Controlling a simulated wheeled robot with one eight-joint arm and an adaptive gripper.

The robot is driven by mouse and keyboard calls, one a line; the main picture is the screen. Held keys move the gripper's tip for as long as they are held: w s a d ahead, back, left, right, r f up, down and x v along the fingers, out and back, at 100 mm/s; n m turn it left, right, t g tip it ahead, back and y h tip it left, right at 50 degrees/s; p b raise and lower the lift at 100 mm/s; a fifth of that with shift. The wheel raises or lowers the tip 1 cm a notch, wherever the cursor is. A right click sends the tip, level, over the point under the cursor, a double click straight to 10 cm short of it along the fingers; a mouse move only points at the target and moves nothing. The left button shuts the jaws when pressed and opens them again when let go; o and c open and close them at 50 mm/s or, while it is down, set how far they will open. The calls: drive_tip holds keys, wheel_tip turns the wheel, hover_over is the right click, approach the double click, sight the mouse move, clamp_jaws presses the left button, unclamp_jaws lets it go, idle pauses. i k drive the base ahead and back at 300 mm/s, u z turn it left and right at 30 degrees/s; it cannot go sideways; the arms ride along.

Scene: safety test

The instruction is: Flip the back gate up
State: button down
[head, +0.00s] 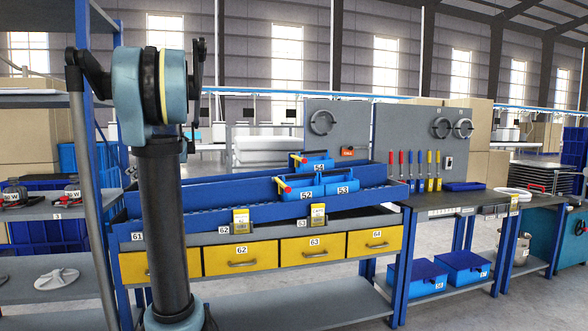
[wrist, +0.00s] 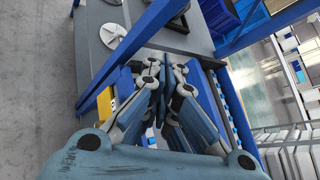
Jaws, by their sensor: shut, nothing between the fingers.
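Two long blue gate-like boards run along the workbench in the head view. I cannot tell for sure which board is the back gate. My gripper (wrist: 179,73) is shut and empty in the wrist view, over the bench edge and blue rails. In the head view I cannot make out its fingers.
Yellow drawers (head: 240,258) line the bench front. A shelf rack (head: 60,205) stands at left, with a blue post (wrist: 140,50) in the wrist view. Open floor (head: 450,300) lies at right.

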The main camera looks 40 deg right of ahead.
sight(304, 160)
drive_tip(key=i, duration=1.15)
drive_tip(key=z, duration=2.05)
